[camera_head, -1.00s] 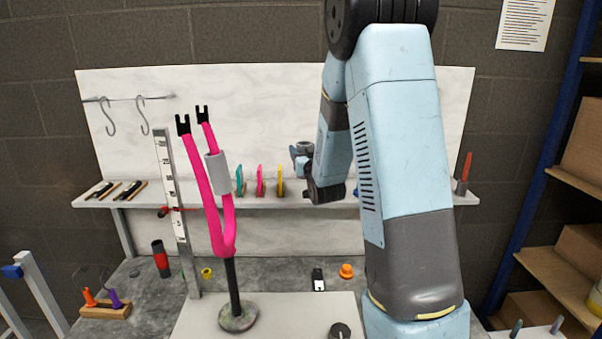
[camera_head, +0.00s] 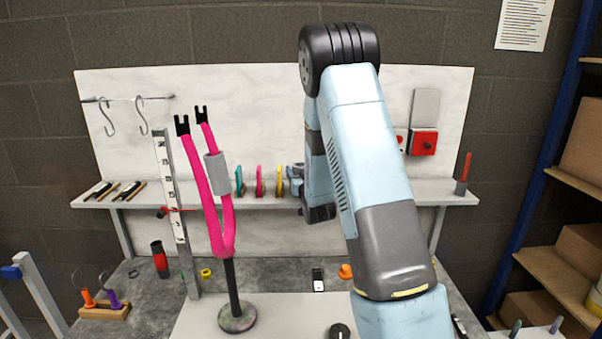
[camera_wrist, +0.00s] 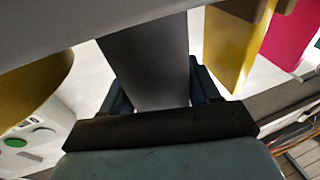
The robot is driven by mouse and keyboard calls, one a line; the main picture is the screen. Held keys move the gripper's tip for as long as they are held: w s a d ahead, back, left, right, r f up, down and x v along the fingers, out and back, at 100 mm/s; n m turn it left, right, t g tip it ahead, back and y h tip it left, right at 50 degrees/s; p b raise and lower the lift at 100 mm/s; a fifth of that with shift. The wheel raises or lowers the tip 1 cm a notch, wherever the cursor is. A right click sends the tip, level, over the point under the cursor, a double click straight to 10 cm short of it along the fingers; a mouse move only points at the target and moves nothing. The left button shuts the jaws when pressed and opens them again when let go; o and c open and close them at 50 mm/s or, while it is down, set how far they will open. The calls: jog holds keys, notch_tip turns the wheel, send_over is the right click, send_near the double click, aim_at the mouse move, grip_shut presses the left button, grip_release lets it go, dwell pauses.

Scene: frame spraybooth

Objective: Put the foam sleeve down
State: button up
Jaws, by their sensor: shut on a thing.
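My gripper (camera_wrist: 157,90) is shut on a smooth grey piece (camera_wrist: 145,62), which I take to be the foam sleeve. Another grey sleeve (camera_head: 217,173) sits around the right branch of the pink forked frame (camera_head: 222,238).
Teal (camera_head: 239,181), pink (camera_head: 260,180) and yellow (camera_head: 279,181) pieces stand on the shelf just left of my gripper. An upright ruler (camera_head: 170,190) stands left of the frame. A red box (camera_head: 423,142) is on the back panel. The shelf's left middle looks clear.

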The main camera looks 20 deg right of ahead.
jog(key=shift+f, duration=0.15)
jog(key=o, duration=1.1)
